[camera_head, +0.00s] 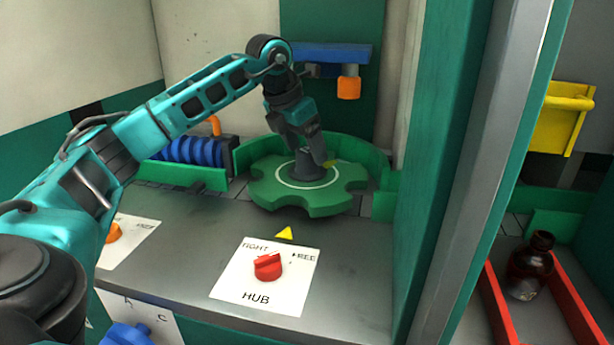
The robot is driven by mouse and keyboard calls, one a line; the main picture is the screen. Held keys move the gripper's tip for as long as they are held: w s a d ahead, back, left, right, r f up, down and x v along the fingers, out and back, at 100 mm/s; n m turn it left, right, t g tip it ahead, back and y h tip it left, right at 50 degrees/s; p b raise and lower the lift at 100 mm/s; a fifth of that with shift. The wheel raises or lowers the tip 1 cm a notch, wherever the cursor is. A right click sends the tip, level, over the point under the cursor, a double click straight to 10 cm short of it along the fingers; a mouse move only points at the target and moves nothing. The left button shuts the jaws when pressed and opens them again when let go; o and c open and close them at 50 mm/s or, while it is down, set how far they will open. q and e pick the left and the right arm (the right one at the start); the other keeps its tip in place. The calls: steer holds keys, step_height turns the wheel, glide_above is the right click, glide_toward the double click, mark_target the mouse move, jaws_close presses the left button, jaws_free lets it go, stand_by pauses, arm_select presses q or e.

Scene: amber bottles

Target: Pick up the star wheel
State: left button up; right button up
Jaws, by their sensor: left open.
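The star wheel (318,200) is a flat green disc with notches round its rim and a white ring on top. It lies level inside a green curved guide wall. A grey hub stands at its middle. My left gripper (318,158) points down at the hub from above and is open. Its fingertips overlap the hub in the picture, so I cannot tell whether they touch it or stand around it. My right gripper is not in view.
A red knob (268,266) sits on a white HUB plate marked TIGHT and FREE. A blue screw (195,150) lies behind left. A green post (437,150) closes the right side. Beyond it, an amber bottle (530,266) stands between red rails (567,290).

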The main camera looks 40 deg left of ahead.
mark_target(307, 150)
arm_select(q)
steer(key=shift+x, duration=1.05)
steer(key=c, duration=1.2)
steer(key=shift+r, duration=0.15)
steer(key=shift+c, duration=0.7)
steer(key=shift+r, duration=0.1)
step_height(307, 150, up, 10)
steer(key=shift+f+p, duration=0.1)
steer(key=shift+p, duration=0.5)
